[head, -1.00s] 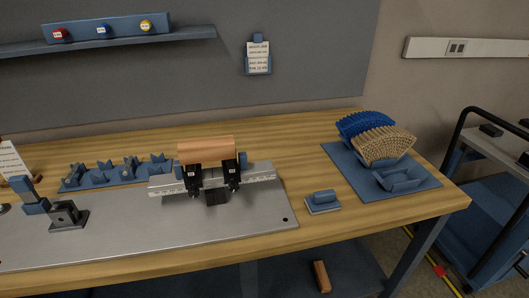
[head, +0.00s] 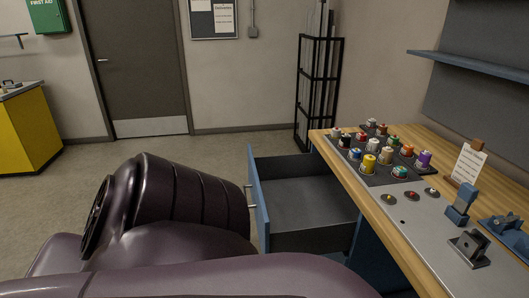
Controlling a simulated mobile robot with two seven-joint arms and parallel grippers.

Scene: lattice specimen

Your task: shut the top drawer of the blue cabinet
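The top drawer (head: 258,200) of the blue cabinet stands pulled out below the left end of the wooden table, in the head view. Its blue front faces left and carries a metal handle (head: 250,211). The grey inside (head: 305,203) looks empty. Part of the blue cabinet body (head: 371,262) shows under the table, to the right of the drawer; the rest is hidden. My dark purple arm fills the lower left and covers the drawer's lower front corner in the picture. I cannot tell whether it touches. Neither gripper is in view.
The wooden table (head: 349,186) holds a dark mat with several coloured jars (head: 370,162), a metal plate (head: 420,237) and blue fixtures (head: 461,204). A black rack (head: 318,95) stands behind the drawer. A yellow cabinet (head: 25,132) is at far left. Open floor (head: 175,150) lies left of the drawer.

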